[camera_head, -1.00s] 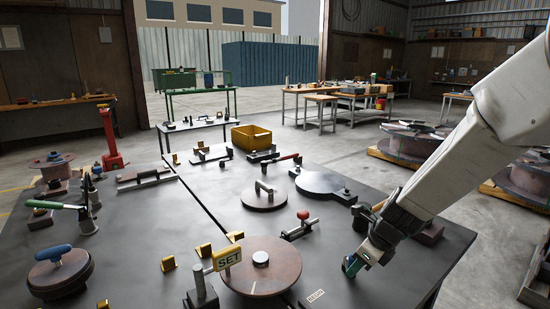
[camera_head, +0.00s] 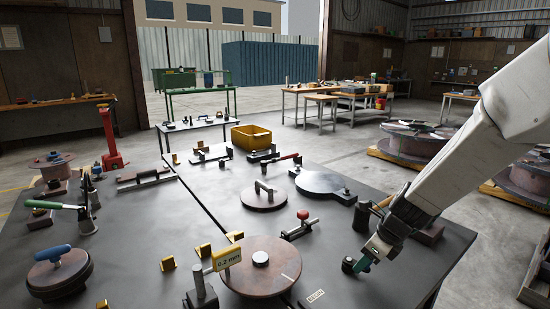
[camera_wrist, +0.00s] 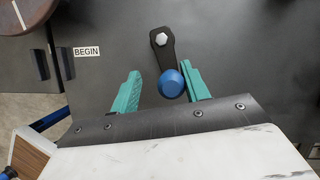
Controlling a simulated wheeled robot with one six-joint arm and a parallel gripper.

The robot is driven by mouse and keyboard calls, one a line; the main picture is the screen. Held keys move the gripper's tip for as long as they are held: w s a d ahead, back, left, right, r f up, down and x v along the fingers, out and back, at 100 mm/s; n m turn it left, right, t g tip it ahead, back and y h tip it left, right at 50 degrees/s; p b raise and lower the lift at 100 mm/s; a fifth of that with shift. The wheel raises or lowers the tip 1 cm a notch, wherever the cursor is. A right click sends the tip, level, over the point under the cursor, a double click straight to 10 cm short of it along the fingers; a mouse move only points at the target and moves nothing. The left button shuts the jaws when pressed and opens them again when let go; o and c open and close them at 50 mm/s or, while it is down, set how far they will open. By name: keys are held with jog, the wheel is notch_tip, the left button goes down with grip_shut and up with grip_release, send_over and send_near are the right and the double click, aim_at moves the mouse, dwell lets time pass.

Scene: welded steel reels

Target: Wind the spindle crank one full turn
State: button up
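The spindle crank shows in the wrist view as a short black arm (camera_wrist: 164,55) with a bright hex bolt at its far end and a blue knob (camera_wrist: 171,83) at its near end. My gripper (camera_wrist: 160,68) is open, with one teal finger on each side of the knob. The knob is close to the right finger, with a wider gap to the left finger; I cannot tell if it touches. In the head view my gripper (camera_head: 358,264) is low over the right part of the dark bench and mostly hides the crank.
A BEGIN label (camera_wrist: 87,51) lies near the disc. A red-knobbed handle (camera_head: 303,216) and a round plate (camera_head: 322,183) stand farther back. The bench's right edge is close.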

jog(key=shift+r, duration=3.3)
jog(key=s+d+r+n+h, duration=0.1)
jog(key=s+r+n, duration=0.2)
jog(key=s+n, duration=0.6)
jog(key=s+d+r+n+g+h, duration=0.1)
jog(key=s+r+n, duration=0.3)
jog(key=s+n, duration=0.4)
jog(key=s+d+r+n+h, duration=0.1)
jog(key=s+r+n, duration=0.2)
jog(key=s+n, duration=0.6)
jog(key=s, duration=0.4)
jog(key=shift+s+r+n+g, duration=0.15)
jog(key=shift+r+n+g, duration=0.15)
jog(key=shift+r+g, duration=0.1)
